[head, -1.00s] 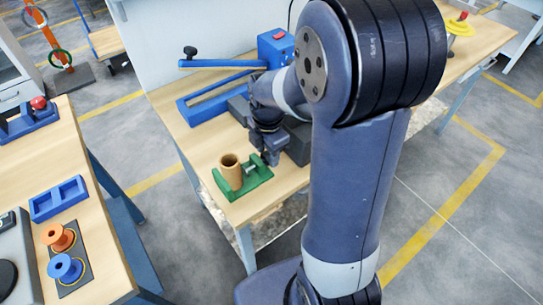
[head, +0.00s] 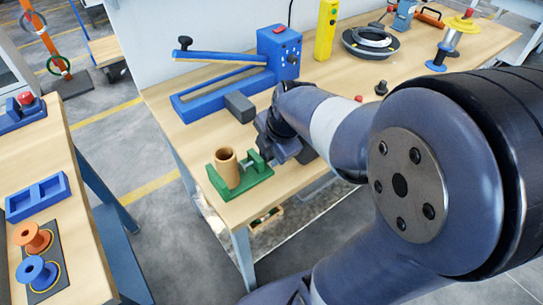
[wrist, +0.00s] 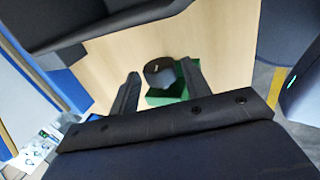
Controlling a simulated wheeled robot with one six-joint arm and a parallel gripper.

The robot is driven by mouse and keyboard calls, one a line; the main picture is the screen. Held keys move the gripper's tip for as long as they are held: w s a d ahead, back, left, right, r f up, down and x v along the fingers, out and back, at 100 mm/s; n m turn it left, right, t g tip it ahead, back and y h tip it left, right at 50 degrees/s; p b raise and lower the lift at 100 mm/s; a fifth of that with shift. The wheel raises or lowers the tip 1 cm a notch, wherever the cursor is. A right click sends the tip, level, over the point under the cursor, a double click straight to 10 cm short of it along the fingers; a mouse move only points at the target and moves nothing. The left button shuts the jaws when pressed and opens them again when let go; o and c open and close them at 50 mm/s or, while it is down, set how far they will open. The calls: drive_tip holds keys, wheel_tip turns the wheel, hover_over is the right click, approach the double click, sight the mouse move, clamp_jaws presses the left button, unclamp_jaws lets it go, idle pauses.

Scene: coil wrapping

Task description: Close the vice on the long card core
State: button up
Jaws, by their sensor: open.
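The card core (head: 227,168) is a brown hollow tube, upright in the green vice (head: 248,185) near the front left edge of the bench. My gripper (head: 265,153) is just right of the vice, beside its screw end. In the wrist view my gripper (wrist: 160,70) is open, with one finger on each side of a dark round part (wrist: 160,72). Part of the green vice (wrist: 165,96) shows behind it. I cannot tell whether the fingers touch that part. The vice's screw end is partly hidden by the gripper in the head view.
A blue lever device (head: 225,80) stands behind the vice, with a grey block (head: 240,107) near it. A side table at the left holds an orange spool (head: 33,237), a blue spool (head: 37,272) and a blue tray (head: 38,197). The wood left of the core is clear.

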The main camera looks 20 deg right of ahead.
drive_tip(key=shift+s+f+t+y+b, duration=0.2)
drive_tip(key=shift+t+b, duration=0.3)
drive_tip(key=shift+b, duration=0.9)
drive_tip(key=shift+f+t+y+b, duration=0.1)
drive_tip(key=shift+f+t+b, duration=0.3)
drive_tip(key=shift+b, duration=0.95)
drive_tip(key=shift+r+t+b, duration=0.3)
drive_tip(key=shift+r+b, duration=0.05)
drive_tip(key=shift+r, duration=0.1)
drive_tip(key=shift+b, duration=0.3)
drive_tip(key=shift+c, duration=0.2)
